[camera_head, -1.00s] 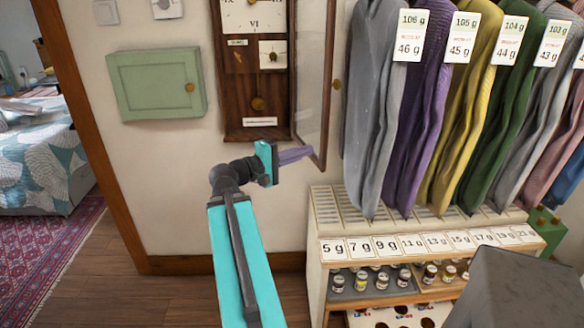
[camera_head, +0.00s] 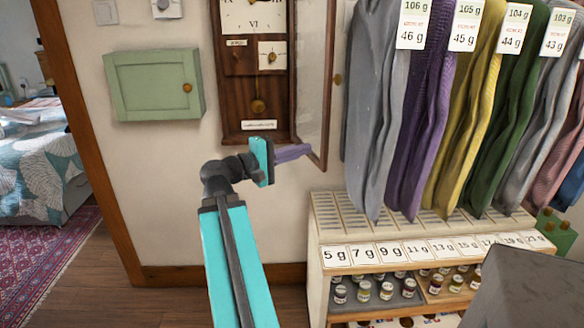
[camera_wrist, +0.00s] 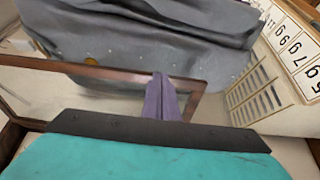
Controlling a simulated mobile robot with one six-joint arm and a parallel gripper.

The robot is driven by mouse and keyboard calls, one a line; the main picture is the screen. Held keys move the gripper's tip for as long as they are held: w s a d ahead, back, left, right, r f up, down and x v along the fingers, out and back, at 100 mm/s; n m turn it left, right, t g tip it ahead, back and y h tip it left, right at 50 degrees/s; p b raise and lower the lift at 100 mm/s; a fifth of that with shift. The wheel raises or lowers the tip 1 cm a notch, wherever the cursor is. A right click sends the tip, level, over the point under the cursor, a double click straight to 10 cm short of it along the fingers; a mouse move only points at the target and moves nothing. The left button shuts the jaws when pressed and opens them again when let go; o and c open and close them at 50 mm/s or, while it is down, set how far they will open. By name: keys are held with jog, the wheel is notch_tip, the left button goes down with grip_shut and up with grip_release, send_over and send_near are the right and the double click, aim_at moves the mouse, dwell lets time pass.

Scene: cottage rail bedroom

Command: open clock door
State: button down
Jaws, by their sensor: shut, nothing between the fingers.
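The wooden wall clock (camera_head: 234,112) hangs at the top centre of the head view, with its dial, a small lower dial and a round pendulum bob. Its glass door (camera_head: 313,80) is hinged at the right and stands swung out from the case, with a round brass knob (camera_head: 338,79) on its free side. My gripper (camera_head: 308,150) is shut and empty, its purple fingers at the door's lower end. In the wrist view the fingers (camera_wrist: 162,100) overlap the door's wooden frame (camera_wrist: 90,70); I cannot tell whether they touch it.
A green wall cabinet (camera_head: 150,85) is left of the clock. Hanging grey (camera_head: 375,120), purple and yellow garments are close on the right. A white shelf unit (camera_head: 318,240) with labels and small jars stands below them. Floor at lower left is free.

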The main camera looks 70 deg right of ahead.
jog(key=shift+a+f+b, duration=0.25)
jog(key=shift+a+b, duration=0.2)
jog(key=shift+b, duration=1.05)
jog(key=a+b, duration=0.5)
jog(key=b, duration=0.1)
jog(key=shift+r, duration=0.1)
jog(key=shift+r, duration=0.1)
